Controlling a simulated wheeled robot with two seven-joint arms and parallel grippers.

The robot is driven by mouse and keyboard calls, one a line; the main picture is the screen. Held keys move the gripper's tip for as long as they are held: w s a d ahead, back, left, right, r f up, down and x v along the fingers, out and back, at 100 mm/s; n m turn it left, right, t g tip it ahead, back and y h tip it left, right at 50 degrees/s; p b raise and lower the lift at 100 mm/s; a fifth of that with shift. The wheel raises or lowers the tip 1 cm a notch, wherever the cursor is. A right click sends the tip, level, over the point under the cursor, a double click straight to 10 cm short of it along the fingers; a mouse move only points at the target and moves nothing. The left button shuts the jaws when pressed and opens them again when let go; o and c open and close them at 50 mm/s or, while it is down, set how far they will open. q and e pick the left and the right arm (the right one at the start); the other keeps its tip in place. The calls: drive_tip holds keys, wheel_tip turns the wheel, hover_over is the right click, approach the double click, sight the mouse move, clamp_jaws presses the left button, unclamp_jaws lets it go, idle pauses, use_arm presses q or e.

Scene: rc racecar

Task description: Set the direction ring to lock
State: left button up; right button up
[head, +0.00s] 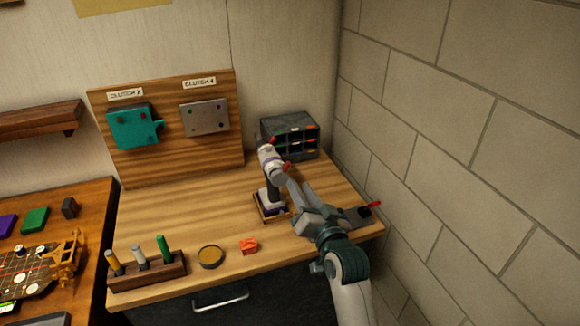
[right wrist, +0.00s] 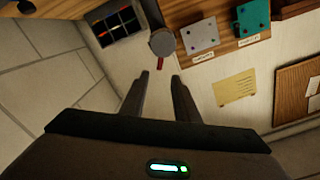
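A pale grey and purple driver tool (head: 270,160) stands upright on a small wooden base (head: 262,217) near the bench's right side. Its head carries small red parts; I cannot make out the direction ring or its setting. In the right wrist view its round grey end (right wrist: 162,43) shows beyond the fingers, with a red tab (right wrist: 160,63) pointing toward the gap. My right gripper (head: 299,187) is just right of the tool's head. In the right wrist view the gripper (right wrist: 161,77) is open, with nothing between its fingers. My left gripper is not in view.
A drawer organiser (head: 290,136) stands behind the tool. A wooden panel (head: 170,162) holds teal and grey plates. A peg rack (head: 147,277), a round tin (head: 211,257) and an orange block (head: 249,246) line the front. A red-handled item (head: 368,208) lies right, near the block wall (head: 450,130).

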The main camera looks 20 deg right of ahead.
sight(288, 167)
drive_tip(key=w+p, duration=0.2)
drive_tip(key=w, duration=0.6)
drive_tip(key=shift+w+a+p, duration=0.15)
drive_tip(key=shift+w+p, duration=0.15)
drive_tip(key=shift+w, duration=0.05)
clamp_jaws()
